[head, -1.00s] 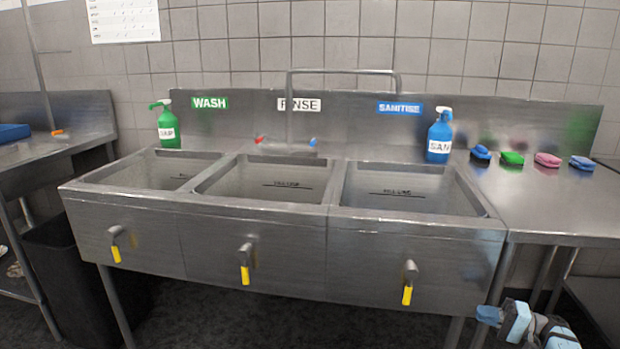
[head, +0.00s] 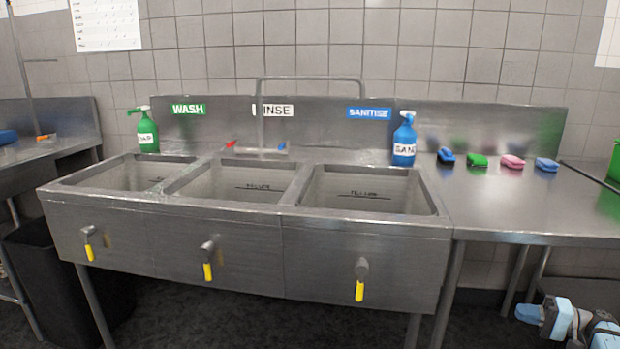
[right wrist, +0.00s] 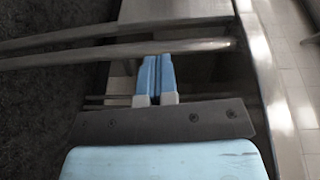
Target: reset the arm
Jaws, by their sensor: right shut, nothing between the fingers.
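My right gripper (head: 530,314) shows at the lower right of the head view, below the level of the right-hand counter. In the right wrist view its two blue fingers (right wrist: 157,78) are together with nothing between them. Steel rails (right wrist: 120,50) show beyond the fingers in that view. My left gripper is in neither view.
A steel three-basin sink (head: 245,240) stands ahead, with yellow-handled levers on its front. A green bottle (head: 147,132) and a blue bottle (head: 404,142) stand behind it. Several sponges and brushes, including a pink sponge (head: 512,161), lie on the right counter (head: 530,215). A black bin (head: 40,270) stands lower left.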

